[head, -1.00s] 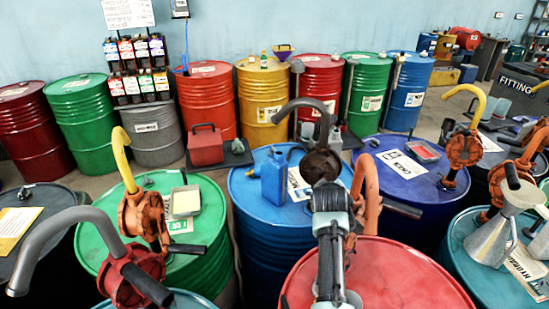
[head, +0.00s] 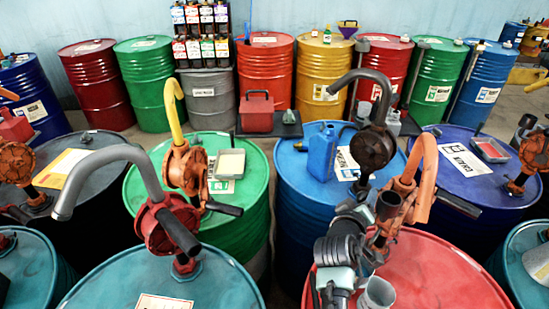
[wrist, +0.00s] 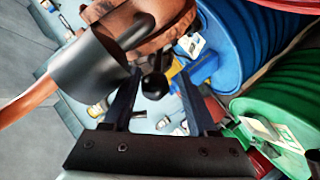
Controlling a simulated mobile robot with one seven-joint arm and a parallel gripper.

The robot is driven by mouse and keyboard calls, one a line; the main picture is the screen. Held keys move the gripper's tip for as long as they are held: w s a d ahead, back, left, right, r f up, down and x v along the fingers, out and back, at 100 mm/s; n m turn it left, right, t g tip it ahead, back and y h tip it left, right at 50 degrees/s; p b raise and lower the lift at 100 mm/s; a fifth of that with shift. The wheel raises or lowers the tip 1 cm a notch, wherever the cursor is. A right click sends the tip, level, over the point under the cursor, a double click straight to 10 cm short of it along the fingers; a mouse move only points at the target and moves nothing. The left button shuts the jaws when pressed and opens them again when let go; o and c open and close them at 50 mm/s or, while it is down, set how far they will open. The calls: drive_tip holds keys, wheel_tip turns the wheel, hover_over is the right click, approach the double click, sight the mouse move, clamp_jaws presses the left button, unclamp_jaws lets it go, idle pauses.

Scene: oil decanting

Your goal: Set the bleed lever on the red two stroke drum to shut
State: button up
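The red drum (head: 445,275) stands at the lower right of the head view, with an orange hand pump (head: 408,190) on its top. My arm reaches over this drum beside the pump, and my gripper is hard to make out there. In the wrist view my gripper (wrist: 158,73) is open. A black ball knob (wrist: 155,86) shows between its fingers, and I cannot tell whether they touch it. The knob may be the bleed lever's end. A dark cylindrical pump grip (wrist: 92,62) and a rusty pump body (wrist: 150,22) lie close beside the left finger. The lever's setting cannot be read.
A blue drum (head: 300,215) with a dark pump (head: 370,145) and blue can (head: 321,152) stands behind. A green drum (head: 255,190) is to the left, a purple drum (head: 470,205) to the right. A teal drum (head: 110,285) with a red pump (head: 165,220) stands at front left.

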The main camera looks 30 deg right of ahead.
drive_tip(key=s+a+r+h+b, duration=0.15)
drive_tip(key=s+a+b, duration=0.4)
drive_tip(key=a, duration=0.55)
drive_tip(key=w+a+r+t+y+p, duration=0.1)
drive_tip(key=w+a+r+t, duration=0.2)
drive_tip(key=r, duration=0.4)
drive_tip(key=w+a+r+t+y+p, duration=0.1)
drive_tip(key=w+a+r+t, duration=0.1)
drive_tip(key=a+r, duration=0.3)
drive_tip(key=w+a+r+t+y, duration=0.1)
drive_tip(key=w+a+r+t, duration=0.2)
drive_tip(key=r, duration=0.6)
drive_tip(key=shift+w+a+r+t+p, duration=0.3)
drive_tip(key=shift+a+t+p, duration=0.1)
drive_tip(key=shift+a+t, duration=0.25)
